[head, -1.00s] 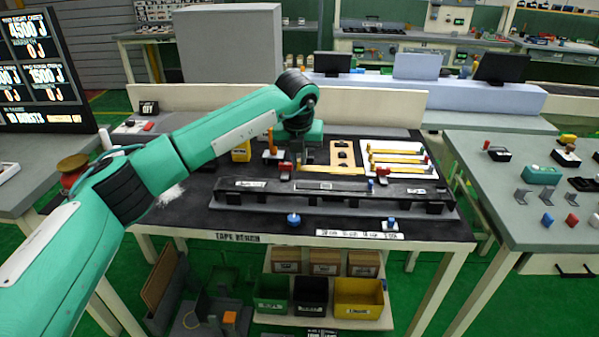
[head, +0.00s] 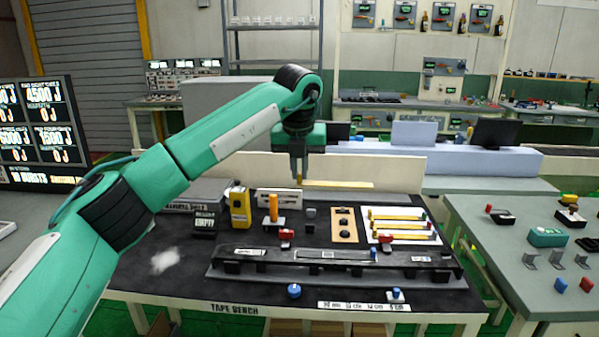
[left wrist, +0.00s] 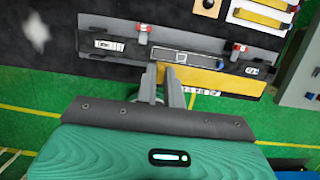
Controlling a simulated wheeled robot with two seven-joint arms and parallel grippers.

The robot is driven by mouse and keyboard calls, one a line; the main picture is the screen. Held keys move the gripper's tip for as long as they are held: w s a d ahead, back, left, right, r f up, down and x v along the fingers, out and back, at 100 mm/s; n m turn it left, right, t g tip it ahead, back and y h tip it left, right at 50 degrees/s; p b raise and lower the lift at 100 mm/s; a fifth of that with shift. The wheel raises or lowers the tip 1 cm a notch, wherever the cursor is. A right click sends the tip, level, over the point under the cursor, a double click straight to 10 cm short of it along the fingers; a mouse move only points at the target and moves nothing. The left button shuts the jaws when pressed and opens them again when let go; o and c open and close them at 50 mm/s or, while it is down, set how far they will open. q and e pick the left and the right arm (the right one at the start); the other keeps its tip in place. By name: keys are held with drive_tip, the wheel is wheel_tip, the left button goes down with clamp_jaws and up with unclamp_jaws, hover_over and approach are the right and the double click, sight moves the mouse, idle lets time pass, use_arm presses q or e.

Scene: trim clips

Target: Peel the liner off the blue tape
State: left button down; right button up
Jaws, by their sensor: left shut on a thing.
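My left gripper (head: 299,178) points down above the back of the bench, shut on one end of a long yellow strip (head: 338,185). The strip sticks out level to the right, clear of the bench. In the left wrist view, the fingers (left wrist: 170,92) hold the same strip (left wrist: 205,82), which overlaps the dark rail below. I cannot make out a blue mark or a separate liner on it. More yellow strips with coloured ends, some blue, lie on a white card (head: 372,238) at the bench's right. My right gripper is not in view.
A long dark rail (head: 330,263) with red clamps (head: 287,234) runs along the bench front. A low wall (head: 390,172) closes the back.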

use_arm(q)
drive_tip(key=shift+r, duration=0.15)
drive_tip(key=shift+r+p, duration=2.25)
drive_tip(key=shift+r, duration=0.6)
